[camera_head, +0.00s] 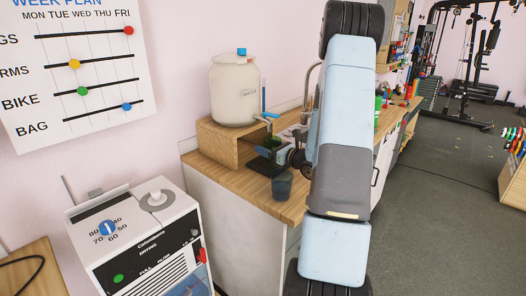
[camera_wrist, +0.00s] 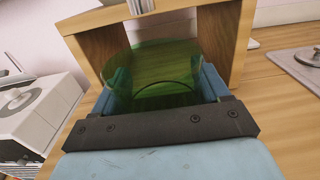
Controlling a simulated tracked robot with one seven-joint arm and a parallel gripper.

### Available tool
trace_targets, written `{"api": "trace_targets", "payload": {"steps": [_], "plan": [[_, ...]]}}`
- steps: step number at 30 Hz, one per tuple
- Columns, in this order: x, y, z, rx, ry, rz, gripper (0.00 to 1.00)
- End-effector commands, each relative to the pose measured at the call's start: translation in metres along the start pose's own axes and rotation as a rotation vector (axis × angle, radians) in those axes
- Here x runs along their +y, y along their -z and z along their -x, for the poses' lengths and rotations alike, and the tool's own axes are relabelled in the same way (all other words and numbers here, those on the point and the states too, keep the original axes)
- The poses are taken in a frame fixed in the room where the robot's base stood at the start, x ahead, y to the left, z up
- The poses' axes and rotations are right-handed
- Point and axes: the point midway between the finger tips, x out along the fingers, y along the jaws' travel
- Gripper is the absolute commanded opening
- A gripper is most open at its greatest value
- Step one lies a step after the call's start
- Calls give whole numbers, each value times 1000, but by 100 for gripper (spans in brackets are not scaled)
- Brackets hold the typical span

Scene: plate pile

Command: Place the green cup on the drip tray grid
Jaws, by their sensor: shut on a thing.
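The green cup (camera_head: 272,142) is a see-through green vessel. It sits between the two blue fingers of my gripper (camera_wrist: 162,88), which is shut on it. In the wrist view the cup (camera_wrist: 160,68) fills the space between the fingers, in front of the wooden stand's opening. In the head view the dark drip tray grid (camera_head: 262,168) lies on the counter in front of the stand, below the cup. The cup appears held above the grid, but the exact gap between them cannot be told. The grid is not clearly visible in the wrist view.
A white water jar (camera_head: 234,90) with a blue cap stands on the wooden stand (camera_head: 216,147). A blue tap (camera_head: 269,115) sticks out above the cup. A sink area lies behind my arm.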

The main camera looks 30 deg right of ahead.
Motion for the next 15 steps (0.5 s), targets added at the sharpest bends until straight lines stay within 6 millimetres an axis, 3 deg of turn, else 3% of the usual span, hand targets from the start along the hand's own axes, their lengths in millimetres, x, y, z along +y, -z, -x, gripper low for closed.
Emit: {"api": "trace_targets", "payload": {"steps": [2, 6, 15], "plan": [[1, 0, -15, -1, -3, -1, 45], [1, 14, -14, 0, 0, -3, 45], [1, 16, -14, 0, -1, -1, 45]]}}
